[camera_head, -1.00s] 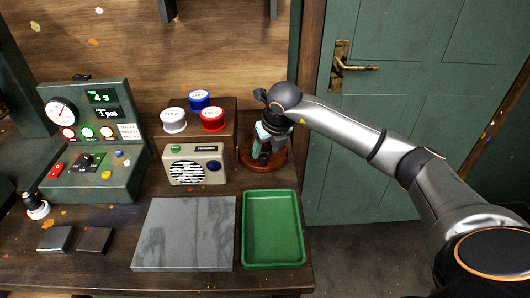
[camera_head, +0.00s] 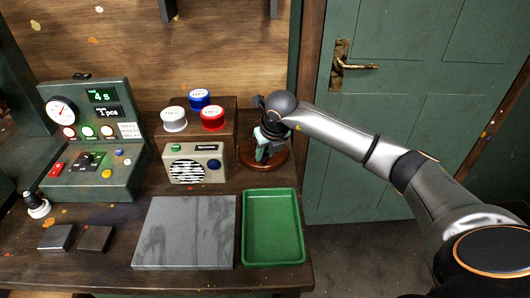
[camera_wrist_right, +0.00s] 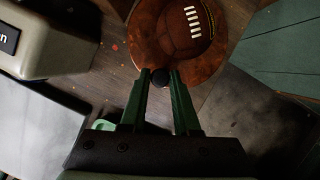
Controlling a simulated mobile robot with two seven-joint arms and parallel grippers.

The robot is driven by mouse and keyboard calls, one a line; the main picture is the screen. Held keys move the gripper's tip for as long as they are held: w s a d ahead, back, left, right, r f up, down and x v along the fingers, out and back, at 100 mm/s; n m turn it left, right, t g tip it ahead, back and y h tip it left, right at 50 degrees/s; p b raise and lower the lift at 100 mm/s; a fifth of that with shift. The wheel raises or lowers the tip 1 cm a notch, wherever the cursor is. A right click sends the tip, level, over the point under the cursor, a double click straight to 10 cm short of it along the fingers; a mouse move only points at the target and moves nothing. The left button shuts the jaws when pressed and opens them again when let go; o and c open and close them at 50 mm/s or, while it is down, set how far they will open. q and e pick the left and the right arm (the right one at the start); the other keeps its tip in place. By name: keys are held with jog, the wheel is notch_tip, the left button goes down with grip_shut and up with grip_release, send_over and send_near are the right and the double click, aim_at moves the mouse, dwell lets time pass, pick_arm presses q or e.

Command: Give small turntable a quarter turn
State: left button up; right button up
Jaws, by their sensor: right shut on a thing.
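The small turntable (camera_head: 281,158) is a round, reddish-brown wooden disc at the right end of the bench, partly covered by my right gripper (camera_head: 262,154). In the right wrist view, the disc (camera_wrist_right: 146,38) carries a brown leather ball (camera_wrist_right: 188,25) with white laces. A small dark knob (camera_wrist_right: 160,77) sits at the disc's near rim. My right gripper (camera_wrist_right: 161,82) has its two green fingers on either side of this knob and is shut on it. The ball is hidden in the head view. My left gripper is not in view.
A speaker box (camera_head: 197,164) stands left of the turntable. Behind it, white, blue and red buttons sit on a wooden block (camera_head: 229,142). A green tray (camera_head: 273,258) and grey slab (camera_head: 184,235) lie in front. A control console (camera_head: 92,150) stands left; a green door (camera_head: 390,110) is right.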

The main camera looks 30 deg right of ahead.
grip_shut()
dwell(0.8)
jog(key=shift+d+n, duration=0.25)
jog(key=shift+n, duration=0.05)
